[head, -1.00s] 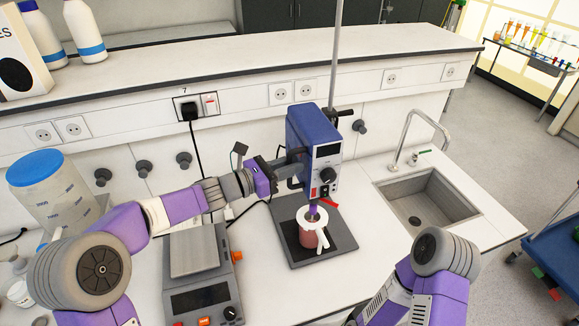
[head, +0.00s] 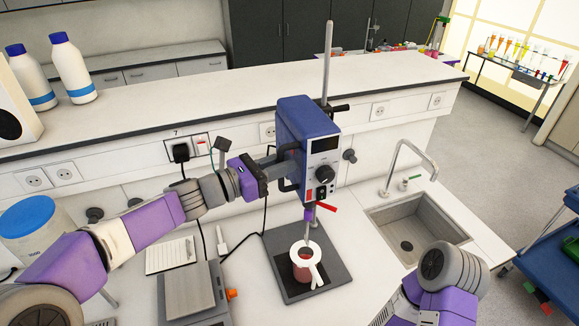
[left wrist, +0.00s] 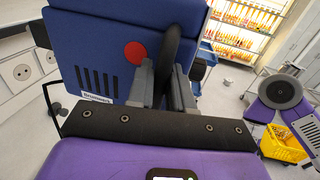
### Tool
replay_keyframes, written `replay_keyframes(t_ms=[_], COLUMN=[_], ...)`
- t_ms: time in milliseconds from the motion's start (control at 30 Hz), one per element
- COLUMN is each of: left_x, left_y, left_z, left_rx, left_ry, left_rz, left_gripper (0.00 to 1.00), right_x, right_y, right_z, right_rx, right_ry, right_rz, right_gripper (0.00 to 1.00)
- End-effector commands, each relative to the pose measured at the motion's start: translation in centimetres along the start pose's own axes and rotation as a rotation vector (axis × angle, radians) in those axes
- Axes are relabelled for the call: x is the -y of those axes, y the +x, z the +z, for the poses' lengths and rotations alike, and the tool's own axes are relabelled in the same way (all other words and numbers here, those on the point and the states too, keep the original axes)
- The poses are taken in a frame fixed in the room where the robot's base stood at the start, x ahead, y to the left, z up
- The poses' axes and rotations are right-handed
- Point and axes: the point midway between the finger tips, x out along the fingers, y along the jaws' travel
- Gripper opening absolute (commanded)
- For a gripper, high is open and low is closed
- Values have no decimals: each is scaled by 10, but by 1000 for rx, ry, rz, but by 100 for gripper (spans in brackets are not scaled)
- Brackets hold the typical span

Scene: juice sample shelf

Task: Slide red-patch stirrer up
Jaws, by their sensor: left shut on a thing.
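The stirrer (head: 307,125) is a blue box with a dark dial panel, mounted on an upright metal rod (head: 328,60). Its round red patch (left wrist: 135,52) shows in the left wrist view, beside a black handle (left wrist: 180,45). My left gripper (head: 272,172) is shut on that handle at the stirrer's left side; its fingers (left wrist: 164,82) flank it in the wrist view. The stirrer's shaft (head: 308,228) hangs over a beaker of red liquid (head: 302,268) on the dark base plate (head: 336,272). I cannot tell whether the shaft tip is still inside the beaker. My right gripper is out of view.
A balance (head: 190,290) stands left of the base plate, with a notepad (head: 170,256) behind it. A blue-lidded container (head: 30,225) is at the far left. A sink (head: 415,225) with a tap is at the right. The raised white shelf (head: 200,95) runs behind.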

Motion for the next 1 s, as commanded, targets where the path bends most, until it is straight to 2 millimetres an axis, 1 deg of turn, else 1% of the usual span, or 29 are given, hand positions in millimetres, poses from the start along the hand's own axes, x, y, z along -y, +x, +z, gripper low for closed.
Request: replay_keyframes(t_ms=[33,100,567,600,667,700,933,1000], left_x=[-1,-2,-3,-2,-2,-2,-3,-3], left_y=[-2,-4,-7,-7,-7,-7,-7,-10], left_z=[6,8,13,13,13,12,9,9], left_rx=[4,3,9,9,8,7,2,1], left_ry=[2,1,3,3,3,3,1,1], left_rz=[6,10,15,15,15,14,14,15], left_gripper=[0,0,0,25,34,36,36,36], right_x=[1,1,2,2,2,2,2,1], right_y=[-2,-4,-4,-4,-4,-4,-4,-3], right_z=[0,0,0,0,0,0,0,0], right_rx=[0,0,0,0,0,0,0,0], right_ry=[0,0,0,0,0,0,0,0], right_rz=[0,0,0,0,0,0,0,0], right_gripper=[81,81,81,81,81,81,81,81])
